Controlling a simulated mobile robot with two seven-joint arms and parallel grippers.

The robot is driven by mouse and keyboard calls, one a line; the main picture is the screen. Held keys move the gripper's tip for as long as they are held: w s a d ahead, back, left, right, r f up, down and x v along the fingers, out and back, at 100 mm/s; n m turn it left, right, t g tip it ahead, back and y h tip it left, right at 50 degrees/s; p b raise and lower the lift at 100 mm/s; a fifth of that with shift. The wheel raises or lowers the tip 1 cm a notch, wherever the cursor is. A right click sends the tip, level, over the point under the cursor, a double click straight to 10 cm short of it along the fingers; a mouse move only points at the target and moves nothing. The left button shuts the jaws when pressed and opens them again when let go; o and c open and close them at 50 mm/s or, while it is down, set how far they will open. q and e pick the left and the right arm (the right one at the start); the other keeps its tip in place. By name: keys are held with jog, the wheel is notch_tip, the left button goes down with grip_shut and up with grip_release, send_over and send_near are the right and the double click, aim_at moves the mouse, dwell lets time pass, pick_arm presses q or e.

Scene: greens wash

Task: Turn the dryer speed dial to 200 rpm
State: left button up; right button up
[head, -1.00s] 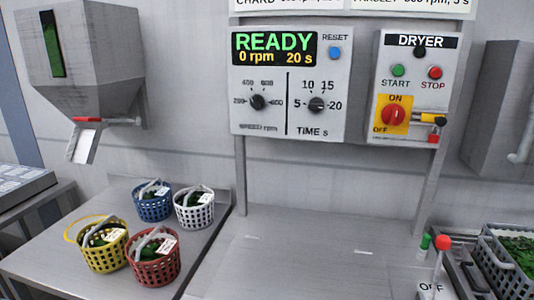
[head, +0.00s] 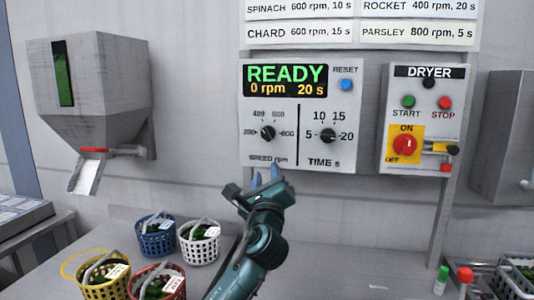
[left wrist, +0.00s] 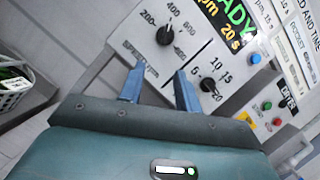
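The speed dial (head: 268,132) is a black knob on the grey control panel (head: 290,150), marked 200, 400, 600 and 800 rpm. It also shows in the left wrist view (left wrist: 164,36); I cannot tell surely which mark it points at. The display (head: 285,81) reads READY, 0 rpm, 20 s. My left gripper (head: 264,170) is in front of and below the dial, apart from it. Its two blue fingers are spread and empty in the left wrist view (left wrist: 158,85), with the dial beyond their tips. My right gripper is not in view.
The time dial (head: 328,136) sits just right of the speed dial. The dryer box (head: 425,120) has start and stop buttons and a red-yellow switch. A metal hopper (head: 95,80) hangs at left. Several baskets of greens, including a white one (head: 199,245), stand on the bench below.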

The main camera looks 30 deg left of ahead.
aim_at(267, 138)
pick_arm(q)
jog(key=shift+m, duration=0.3)
jog(key=x, duration=0.4)
jog(key=r+p+x, duration=0.1)
jog(key=x, duration=0.8)
jog(key=shift+w+r, duration=0.1)
jog(key=shift+r, duration=0.35)
jog(key=shift+c, duration=0.3)
grip_shut()
